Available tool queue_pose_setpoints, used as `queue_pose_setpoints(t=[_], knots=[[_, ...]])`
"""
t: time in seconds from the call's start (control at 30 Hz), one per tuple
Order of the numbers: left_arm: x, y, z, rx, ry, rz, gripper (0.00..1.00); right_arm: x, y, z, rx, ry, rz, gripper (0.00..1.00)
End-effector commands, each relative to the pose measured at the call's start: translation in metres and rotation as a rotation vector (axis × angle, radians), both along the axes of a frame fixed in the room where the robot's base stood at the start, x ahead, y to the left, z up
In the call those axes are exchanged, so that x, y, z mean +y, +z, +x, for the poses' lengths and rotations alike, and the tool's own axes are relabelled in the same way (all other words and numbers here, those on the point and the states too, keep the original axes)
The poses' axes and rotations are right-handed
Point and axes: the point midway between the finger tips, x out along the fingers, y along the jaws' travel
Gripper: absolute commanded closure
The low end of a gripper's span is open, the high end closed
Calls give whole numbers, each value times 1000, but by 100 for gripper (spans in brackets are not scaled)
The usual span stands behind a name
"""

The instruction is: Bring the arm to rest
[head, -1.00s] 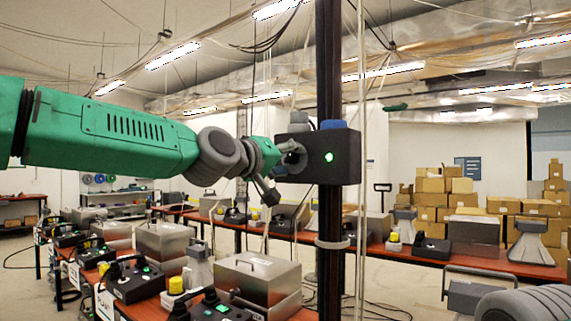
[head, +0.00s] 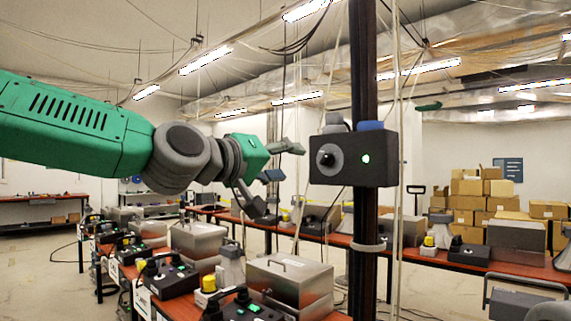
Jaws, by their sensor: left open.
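My left arm (head: 70,115), green with grey joints, reaches in from the left. My left gripper (head: 283,180) is open and empty, its fingers spread and pointing right. It is apart from a black box (head: 382,160) on a dark post, with a visible gap to the box's round black knob (head: 326,158). My right gripper does not show.
A red-brown table (head: 434,261) runs behind the post, with metal cases and black devices on it. More cases, including a large metal case (head: 290,282), stand below my arm. Cardboard boxes (head: 468,203) are stacked at the back right.

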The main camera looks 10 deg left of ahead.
Motion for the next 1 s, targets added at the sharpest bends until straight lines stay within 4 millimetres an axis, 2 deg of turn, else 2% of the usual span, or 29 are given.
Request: queue_pose_setpoints(t=[0.33,0.37,0.47,0.57,0.7,0.77,0.8,0.87,0.9,0.97,1.0], knots=[[0,-3,0,3,0,3,53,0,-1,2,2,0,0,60],[-1,-7,1,7,1,6,53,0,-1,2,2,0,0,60],[-2,-39,6,41,4,31,53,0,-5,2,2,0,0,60],[-3,-100,12,103,13,79,53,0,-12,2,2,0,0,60],[0,-209,12,214,24,172,53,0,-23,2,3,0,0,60],[3,-254,8,263,28,210,53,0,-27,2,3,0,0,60],[6,-285,3,296,30,237,53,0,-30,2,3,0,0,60],[11,-330,-6,344,32,279,53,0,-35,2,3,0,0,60],[15,-360,-14,378,32,308,53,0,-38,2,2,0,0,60],[22,-404,-27,427,32,350,53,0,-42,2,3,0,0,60],[27,-433,-38,460,30,380,53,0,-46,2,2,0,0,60]])
